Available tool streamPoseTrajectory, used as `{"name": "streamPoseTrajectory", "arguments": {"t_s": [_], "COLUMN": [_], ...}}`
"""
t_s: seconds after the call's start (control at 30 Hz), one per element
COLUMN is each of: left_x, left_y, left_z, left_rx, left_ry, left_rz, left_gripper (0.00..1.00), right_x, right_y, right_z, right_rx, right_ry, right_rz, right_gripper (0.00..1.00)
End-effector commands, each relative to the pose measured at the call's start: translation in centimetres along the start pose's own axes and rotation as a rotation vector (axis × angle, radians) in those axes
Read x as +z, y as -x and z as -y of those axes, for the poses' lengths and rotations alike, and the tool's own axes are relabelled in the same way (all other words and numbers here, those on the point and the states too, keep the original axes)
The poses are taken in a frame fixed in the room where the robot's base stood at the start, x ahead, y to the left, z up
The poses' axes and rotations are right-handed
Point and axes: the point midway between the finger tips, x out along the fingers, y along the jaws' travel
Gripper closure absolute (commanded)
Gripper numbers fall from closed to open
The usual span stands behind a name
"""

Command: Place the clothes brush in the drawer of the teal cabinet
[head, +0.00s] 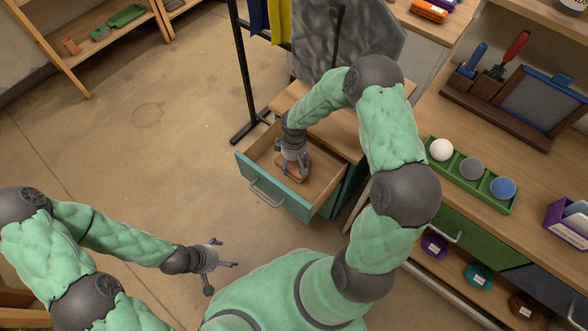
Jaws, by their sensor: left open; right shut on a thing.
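The teal cabinet's drawer (318,190) is pulled out in the middle of the head view, its wooden inside visible. My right gripper (290,170) reaches down over the open drawer. It is shut on the clothes brush (288,175), a brown-orange piece showing at its fingertips, inside the outline of the drawer. I cannot tell whether the brush touches the drawer floor. The gripper hides part of the brush. My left gripper (222,266) is open and empty over the floor at lower left, apart from the cabinet.
A wooden bench (462,176) at right carries a green tray (513,205) with white, grey and blue balls. A dark rack (250,60) with hanging cloths stands behind the cabinet. A wooden shelf (77,55) is at upper left. The floor (150,150) at left is clear.

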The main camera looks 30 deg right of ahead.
Motion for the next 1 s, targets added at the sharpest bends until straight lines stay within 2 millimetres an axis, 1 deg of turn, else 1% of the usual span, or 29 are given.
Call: {"name": "streamPoseTrajectory", "arguments": {"t_s": [0.2, 0.3, 0.57, 0.73, 0.77, 0.8, 0.83, 1.0], "left_x": [-0.1, -0.1, -0.1, -0.1, -0.1, -0.1, -0.1, -0.1], "left_y": [-1.4, -1.9, -1.8, -2.2, -2.2, -2.1, -2.1, -2.1], "left_z": [0.5, 0.7, 0.6, 0.8, 0.8, 0.8, 0.8, 0.8], "left_rx": [0.0, 0.0, 0.0, 0.0, 0.0, 0.0, 0.0, 0.0], "left_ry": [0.0, 0.0, 0.0, 0.0, 0.0, 0.0, 0.0, 0.0], "left_rz": [-0.001, -0.001, -0.001, -0.001, -0.001, -0.001, -0.001, -0.001], "left_gripper": [0.14, 0.14, 0.14, 0.14, 0.14, 0.14, 0.14, 0.14], "right_x": [0.1, 0.0, 0.0, 0.0, 0.0, 0.0, 0.0, 0.0], "right_y": [-3.3, -4.5, -4.5, -4.9, -5.0, -4.9, -4.9, -4.8], "right_z": [0.1, 0.0, 0.0, 0.0, 0.0, 0.0, 0.0, 0.0], "right_rx": [-0.001, 0.0, 0.0, 0.0, 0.0, 0.0, 0.0, 0.0], "right_ry": [0.0, 0.001, 0.0, 0.0, 0.0, 0.0, 0.0, 0.0], "right_rz": [0.001, 0.001, -0.001, 0.0, 0.0, 0.0, 0.0, 0.0], "right_gripper": [0.56, 0.56, 0.56, 0.56, 0.18, 0.07, 0.0, 0.0]}}
